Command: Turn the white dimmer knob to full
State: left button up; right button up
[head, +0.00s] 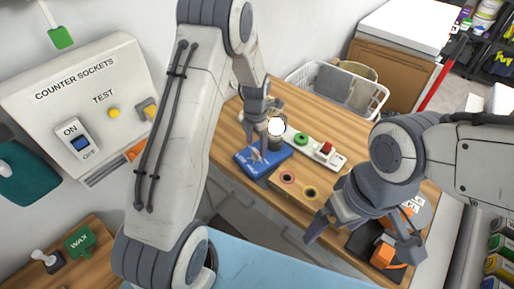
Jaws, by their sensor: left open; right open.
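A bright white round thing (277,126) sits above a dark cylinder on the wooden counter; I cannot tell whether it is a lamp or the dimmer knob. A blue box (244,165) with pale markings lies just in front of it. My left gripper (260,150) points down over the blue box, open, close beside the white round thing. Its fingers hide part of the box top, and a knob there cannot be made out. My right gripper (361,240) is open over the right front of the counter, apart from the blue box.
A white strip with green and red buttons (315,147) and a wooden block with two rings (298,186) lie right of the blue box. An orange-and-black tool (382,255) is under my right gripper. A white basket (366,108) stands behind. A socket panel (60,110) is at left.

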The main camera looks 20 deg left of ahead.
aim_at(256, 152)
pick_arm(q)
jog(key=shift+r+p, duration=1.8)
jog(key=shift+r, duration=0.85)
jog(key=shift+f, duration=0.1)
dwell(1.3)
jog(key=s+d+r+m+b, duration=0.3)
jog(key=s+d+r+m, duration=0.75)
jog(key=d+m, duration=0.4)
jog(key=s+d+r+m+h+b, duration=0.1)
jog(key=s+r+m+b, duration=0.1)
jog(key=s+m, duration=1.6)
jog(key=m, duration=0.3)
jog(key=shift+d, duration=0.1)
